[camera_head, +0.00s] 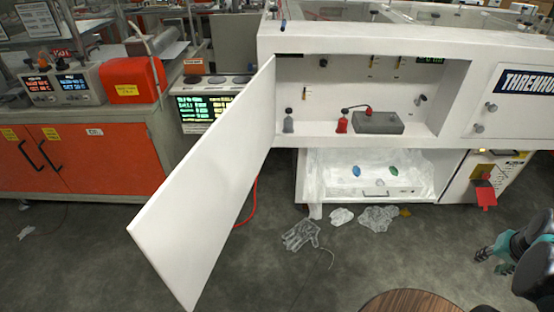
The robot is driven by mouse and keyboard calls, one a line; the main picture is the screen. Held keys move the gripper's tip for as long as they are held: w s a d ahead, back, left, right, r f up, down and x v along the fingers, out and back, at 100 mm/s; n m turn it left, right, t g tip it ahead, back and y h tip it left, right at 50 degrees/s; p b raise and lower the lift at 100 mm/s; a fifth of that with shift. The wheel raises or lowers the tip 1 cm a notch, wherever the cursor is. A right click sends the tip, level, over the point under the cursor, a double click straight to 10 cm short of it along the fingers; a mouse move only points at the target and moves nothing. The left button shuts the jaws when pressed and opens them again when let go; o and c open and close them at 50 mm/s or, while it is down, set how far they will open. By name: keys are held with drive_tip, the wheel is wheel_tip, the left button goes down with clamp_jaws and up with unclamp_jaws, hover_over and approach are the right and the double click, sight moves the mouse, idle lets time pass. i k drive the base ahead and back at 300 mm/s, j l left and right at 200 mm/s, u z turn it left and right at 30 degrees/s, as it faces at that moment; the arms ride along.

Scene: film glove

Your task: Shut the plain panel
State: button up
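The plain white panel (205,190) is a flat door hinged at the left side of the recess in the white machine (365,45). It stands wide open, swung out toward me and to the left, with no handle visible on the side I see. The open recess (440,82) shows small knobs, a red bottle, a grey bottle and a grey box inside. My gripper (492,262) is at the right edge, dark with teal parts, far from the panel. Its fingers look apart with nothing between them.
Below the recess is a drawer (410,191) lined with clear film. Clear gloves (300,235) and film scraps (378,218) lie on the floor. A round brown top (412,303) is at the bottom. Orange cabinets (85,160) stand at left. Grey floor between is mostly clear.

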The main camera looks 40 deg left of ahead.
sight(182, 230)
drive_tip(key=k+j+z, duration=0.2)
drive_tip(key=z, duration=0.25)
drive_tip(key=k+z, duration=0.35)
drive_tip(key=z, duration=0.15)
drive_tip(key=k+z, duration=0.45)
drive_tip(key=k+j+u, duration=0.1)
drive_tip(key=k, duration=0.5)
drive_tip(key=k+u, duration=0.4)
drive_tip(key=k+j+u, duration=0.1)
drive_tip(key=u, duration=0.3)
drive_tip(key=k+j+u, duration=0.25)
drive_tip(key=u, duration=0.15)
drive_tip(key=k+j+u, duration=0.4)
drive_tip(key=i+l, duration=0.05)
